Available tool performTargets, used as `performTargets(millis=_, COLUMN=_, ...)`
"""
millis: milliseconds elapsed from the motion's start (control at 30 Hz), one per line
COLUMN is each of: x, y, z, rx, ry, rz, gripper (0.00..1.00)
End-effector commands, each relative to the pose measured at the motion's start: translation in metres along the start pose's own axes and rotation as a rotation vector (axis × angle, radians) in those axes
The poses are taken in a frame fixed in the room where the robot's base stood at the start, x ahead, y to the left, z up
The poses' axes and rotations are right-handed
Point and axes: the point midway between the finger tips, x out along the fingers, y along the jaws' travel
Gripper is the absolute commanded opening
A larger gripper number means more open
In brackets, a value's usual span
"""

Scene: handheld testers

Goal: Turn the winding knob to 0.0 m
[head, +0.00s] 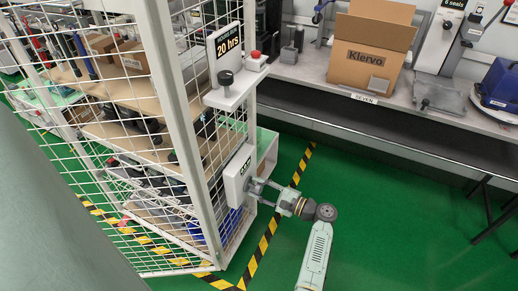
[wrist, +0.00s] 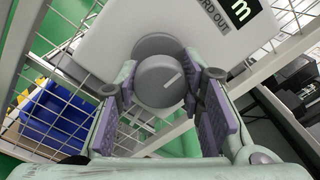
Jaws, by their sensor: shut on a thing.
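The winding knob (wrist: 158,82) is a round grey knob with a white line on its face, on a white box (wrist: 130,30). In the wrist view the line slants up to the right. The box (head: 237,172) also shows in the head view, fixed to the cage post. My gripper (head: 252,192) reaches the box front from the right. In the wrist view my gripper (wrist: 162,84) is shut on the knob, a finger on each side.
A white mesh cage (head: 182,130) with shelves stands at left. Above the box is a bracket with a "20 hrs" sign (head: 228,48), a dark knob (head: 226,78) and a red button (head: 256,54). A bench with a cardboard box (head: 368,55) runs behind. The green floor at right is clear.

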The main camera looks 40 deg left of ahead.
Motion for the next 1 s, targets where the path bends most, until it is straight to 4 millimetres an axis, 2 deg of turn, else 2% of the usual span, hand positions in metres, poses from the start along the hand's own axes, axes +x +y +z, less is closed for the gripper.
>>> performTargets(millis=300, x=-0.0003, y=0.0001, z=-0.0007, rx=0.003, ry=0.002, rz=-0.001, gripper=0.07)
performTargets(millis=333, x=-0.0004, y=0.0001, z=-0.0007, rx=0.003, ry=0.002, rz=-0.001, gripper=0.36)
performTargets(millis=633, x=-0.0002, y=0.0, z=-0.0004, rx=0.002, ry=0.001, rz=-0.001, gripper=0.56)
performTargets(millis=1000, x=-0.0047, y=-0.0005, z=-0.0007, rx=0.001, ry=0.002, rz=-0.002, gripper=0.56)
